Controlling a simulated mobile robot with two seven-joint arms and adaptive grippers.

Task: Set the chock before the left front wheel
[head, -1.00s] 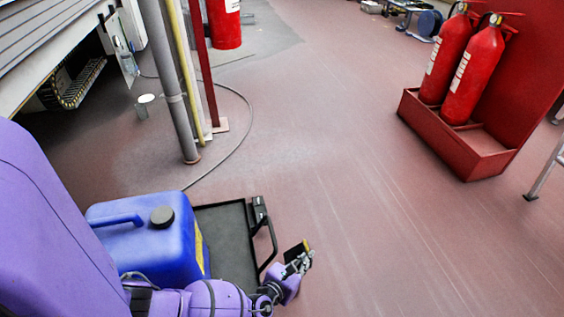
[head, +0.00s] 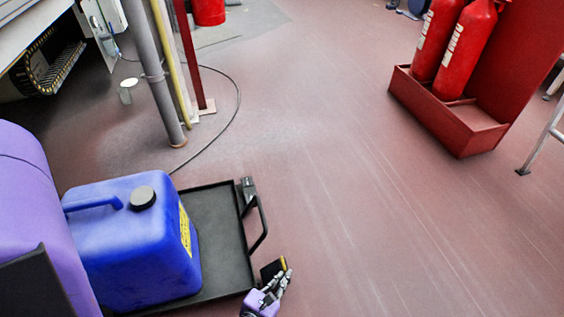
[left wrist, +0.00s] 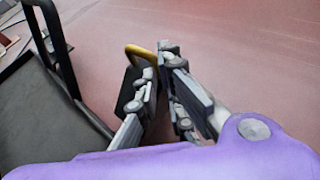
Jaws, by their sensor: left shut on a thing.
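The chock is a small black piece with a yellow edge (head: 272,269), low in the middle of the head view. In the left wrist view the black chock with its yellow handle (left wrist: 134,76) shows at the fingers. My left gripper (head: 278,282) is shut on the chock and holds it just right of the black tray's corner. The gripper also shows in the left wrist view (left wrist: 158,90). No wheel is visible in either view. My right gripper is out of view.
A blue canister (head: 130,245) stands on a black tray (head: 218,225) with a side handle (head: 257,222). Posts (head: 160,75) and a cable are behind. A red extinguisher stand (head: 440,115) is at upper right. The floor between is clear.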

